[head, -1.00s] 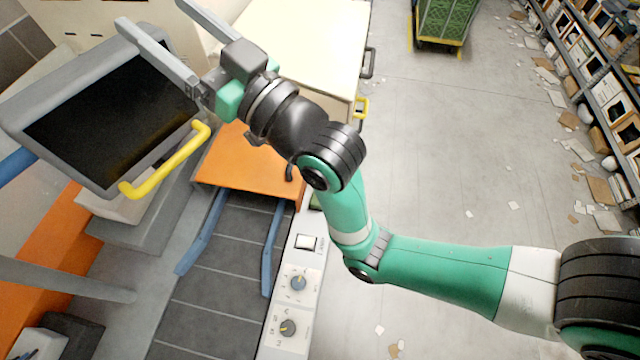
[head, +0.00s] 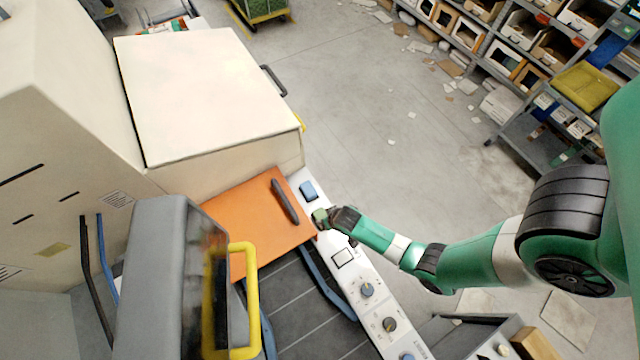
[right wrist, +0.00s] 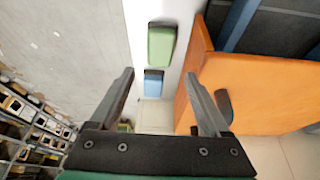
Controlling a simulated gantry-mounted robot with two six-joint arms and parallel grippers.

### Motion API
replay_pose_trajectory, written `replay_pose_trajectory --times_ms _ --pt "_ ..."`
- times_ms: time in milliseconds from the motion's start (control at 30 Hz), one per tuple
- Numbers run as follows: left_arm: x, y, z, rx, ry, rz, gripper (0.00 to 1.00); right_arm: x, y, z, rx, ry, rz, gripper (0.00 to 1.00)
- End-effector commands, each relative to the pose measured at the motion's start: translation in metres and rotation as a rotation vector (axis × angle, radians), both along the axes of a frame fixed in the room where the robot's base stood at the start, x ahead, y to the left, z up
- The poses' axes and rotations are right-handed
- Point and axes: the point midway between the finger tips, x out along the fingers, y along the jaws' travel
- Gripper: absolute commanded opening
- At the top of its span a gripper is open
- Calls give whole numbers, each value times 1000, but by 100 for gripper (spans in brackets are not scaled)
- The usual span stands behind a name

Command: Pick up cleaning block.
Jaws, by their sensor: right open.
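Two small blocks lie on the white ledge beside the orange board: a green block (head: 320,217) and a blue block (head: 308,190). In the right wrist view the green block (right wrist: 161,45) is farther up and the blue block (right wrist: 153,83) is lower. I cannot tell which one is the cleaning block. My right gripper (right wrist: 159,76) is open and empty, its fingers pointing toward the ledge, with the blue block showing between the fingertips. In the head view my right wrist is beside the green block and its fingers are hard to make out. My left gripper is not in view.
The orange board (head: 240,205) with a dark handle (head: 285,201) adjoins the ledge. Knobs (head: 367,290) sit along the ledge. A grey screen housing with a yellow handle (head: 250,300) stands at lower left. A cream cabinet (head: 205,90) stands behind. Open floor (head: 400,120) lies right.

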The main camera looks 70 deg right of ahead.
Motion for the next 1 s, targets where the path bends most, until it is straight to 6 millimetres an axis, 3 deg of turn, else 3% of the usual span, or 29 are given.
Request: replay_pose_trajectory --times_ms 100,300,533,733,1000 --pt "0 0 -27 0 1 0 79 5 -5 -26 0 -1 0 80" --pt "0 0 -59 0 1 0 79 16 -13 -55 0 -3 1 80" --pt "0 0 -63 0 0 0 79 18 -16 -59 0 -3 1 80" --pt "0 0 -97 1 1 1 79 26 -24 -92 0 -3 1 80" --pt "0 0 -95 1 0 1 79 31 -29 -102 0 -2 2 80"
